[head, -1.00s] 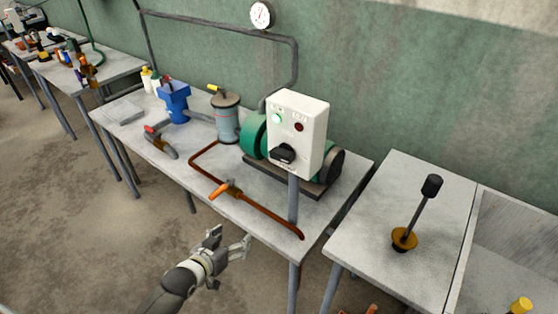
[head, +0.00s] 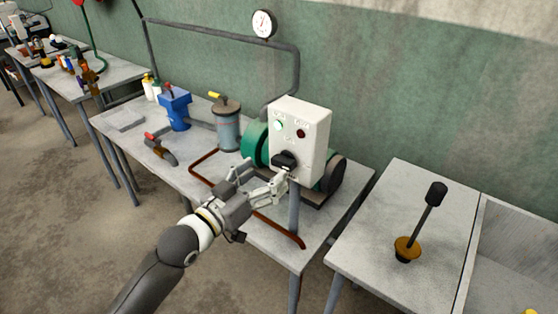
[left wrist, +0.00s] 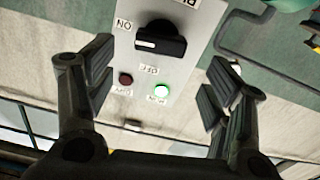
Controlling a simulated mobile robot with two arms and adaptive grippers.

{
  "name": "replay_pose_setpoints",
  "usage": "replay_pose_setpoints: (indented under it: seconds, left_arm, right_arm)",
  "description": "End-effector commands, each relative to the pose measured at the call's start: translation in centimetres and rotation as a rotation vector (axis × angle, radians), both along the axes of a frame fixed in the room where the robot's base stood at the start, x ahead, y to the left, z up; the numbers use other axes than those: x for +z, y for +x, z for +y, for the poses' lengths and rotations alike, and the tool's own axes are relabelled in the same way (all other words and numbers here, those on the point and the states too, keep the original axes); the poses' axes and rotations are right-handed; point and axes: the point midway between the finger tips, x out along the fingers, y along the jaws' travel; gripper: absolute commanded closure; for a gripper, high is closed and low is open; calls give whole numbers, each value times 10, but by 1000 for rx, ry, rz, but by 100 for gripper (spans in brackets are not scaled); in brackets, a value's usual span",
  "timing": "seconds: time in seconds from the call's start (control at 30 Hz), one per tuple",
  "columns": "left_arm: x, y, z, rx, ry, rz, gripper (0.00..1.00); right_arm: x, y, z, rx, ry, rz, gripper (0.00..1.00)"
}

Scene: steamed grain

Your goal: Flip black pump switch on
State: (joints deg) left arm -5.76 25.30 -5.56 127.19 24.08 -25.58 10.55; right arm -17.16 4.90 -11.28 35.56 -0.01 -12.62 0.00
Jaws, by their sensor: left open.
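The black pump switch (head: 284,160) is a rotary knob on the lower front of a white control box (head: 312,130). In the left wrist view the knob (left wrist: 160,38) appears upside down, with a white mark at its left end. A label reading ON is at its upper left and one reading OFF is below it. My left gripper (head: 264,176) is open and empty, just in front of the box. Its fingers (left wrist: 162,68) stand wide apart on both sides of the panel, with the knob between and beyond them. My right gripper is not in view.
The box has a lit green lamp (left wrist: 162,91) and a dark red lamp (left wrist: 125,79). Behind it is the green pump (head: 256,143). A copper pipe (head: 282,231) runs along the table below my gripper. A plunger-like lever (head: 428,213) stands on the right table.

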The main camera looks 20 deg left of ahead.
Motion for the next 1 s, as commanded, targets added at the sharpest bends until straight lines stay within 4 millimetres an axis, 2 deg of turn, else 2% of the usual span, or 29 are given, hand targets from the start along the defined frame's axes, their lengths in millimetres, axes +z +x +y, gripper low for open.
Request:
replay_pose_setpoints:
  seconds: [0.1,0.33,0.5,0.77,1.0]
  left_arm:
    - [3,20,-7,1,-2,-1,25]
    - [1,47,-17,0,0,-1,25]
    - [1,55,-20,0,0,-1,25]
    - [0,56,-20,0,0,0,25]
    - [0,55,-20,0,1,0,53]
  right_arm:
    - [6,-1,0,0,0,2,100]
    - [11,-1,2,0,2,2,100]
    - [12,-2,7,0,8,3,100]
    - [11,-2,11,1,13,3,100]
    - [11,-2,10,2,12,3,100]
